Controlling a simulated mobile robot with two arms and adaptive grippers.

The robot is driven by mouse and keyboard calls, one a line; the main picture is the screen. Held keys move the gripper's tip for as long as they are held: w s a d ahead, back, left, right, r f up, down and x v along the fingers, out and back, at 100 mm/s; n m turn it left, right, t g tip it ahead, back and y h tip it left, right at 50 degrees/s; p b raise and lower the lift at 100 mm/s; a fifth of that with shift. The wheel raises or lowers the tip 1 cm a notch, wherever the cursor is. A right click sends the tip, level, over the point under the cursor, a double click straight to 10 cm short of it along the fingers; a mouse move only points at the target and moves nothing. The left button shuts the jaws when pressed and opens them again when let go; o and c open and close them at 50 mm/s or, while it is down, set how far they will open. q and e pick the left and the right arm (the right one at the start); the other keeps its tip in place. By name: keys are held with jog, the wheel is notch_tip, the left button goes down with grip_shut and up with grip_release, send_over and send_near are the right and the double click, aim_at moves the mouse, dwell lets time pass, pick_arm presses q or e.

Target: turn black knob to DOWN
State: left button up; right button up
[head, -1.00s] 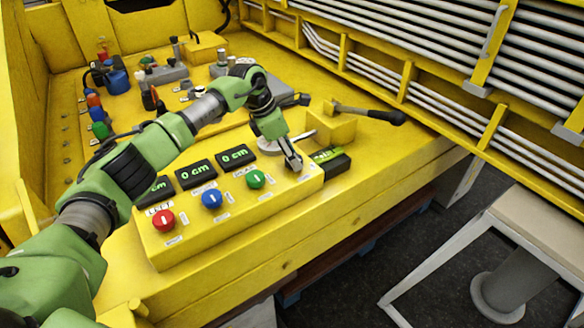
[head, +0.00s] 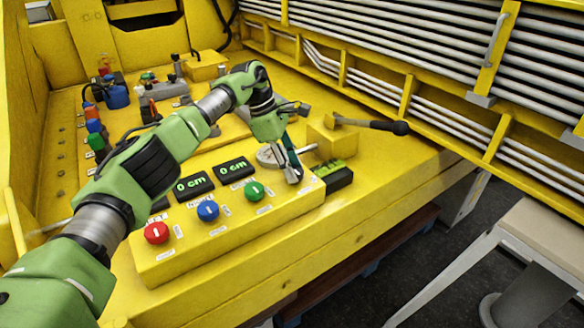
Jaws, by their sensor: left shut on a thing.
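A yellow control box (head: 180,265) carries a red knob (head: 156,232), a blue knob (head: 207,211) and a green knob (head: 254,191) in a row. My left gripper (head: 293,174) points down at the right end of this row, right of the green knob. It is shut at the black knob's place. The fingers hide the black knob, so its pointer and setting cannot be read. Small white labels sit around the knobs, too small to read. My right gripper is not in view.
Displays reading 0 cm (head: 236,169) stand behind the knobs. A black-and-green block (head: 334,176) sits just right of the gripper. Metal pipes (head: 400,50) line the back right.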

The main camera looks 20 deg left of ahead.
pick_arm(q)
jog(key=o, duration=1.1)
jog(key=v, duration=1.2)
jog(key=shift+r, duration=0.1)
